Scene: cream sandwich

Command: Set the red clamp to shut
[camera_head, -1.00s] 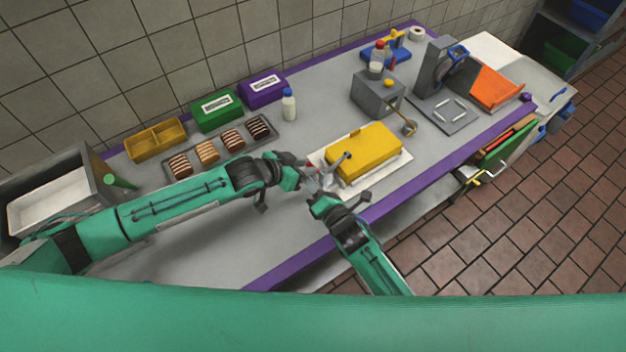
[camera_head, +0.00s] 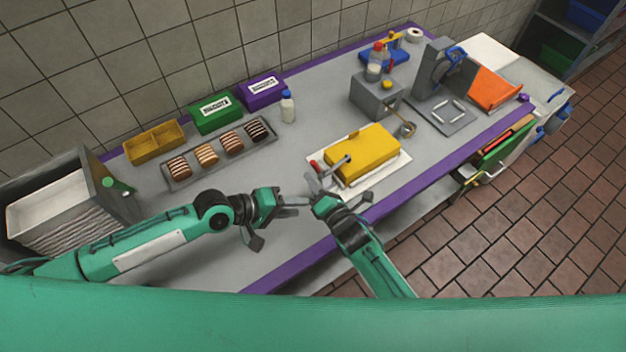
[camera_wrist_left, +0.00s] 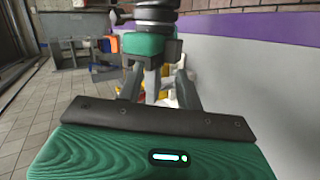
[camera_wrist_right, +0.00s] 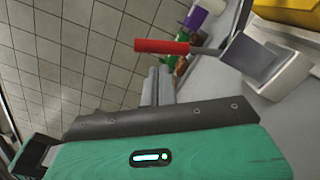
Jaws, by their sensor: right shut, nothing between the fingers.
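The red clamp (camera_head: 314,165) shows as a small red handle at the left corner of the white plate (camera_head: 319,155) under a yellow block (camera_head: 365,150). In the right wrist view its red grip (camera_wrist_right: 162,47) sits on a thin metal lever that runs to a grey metal bracket. I cannot tell whether the clamp is open or shut. My right gripper (camera_head: 311,181) is shut and empty, just below the handle and apart from it in the right wrist view. My left gripper (camera_head: 283,224) is open and empty over the table, left of the right gripper.
A tray of striped bars (camera_head: 219,150), a yellow bin (camera_head: 154,140), green and purple boxes and a bottle (camera_head: 288,106) stand along the back. A grey machine (camera_head: 377,95) stands beyond the yellow block. The table's purple front edge is close to both grippers.

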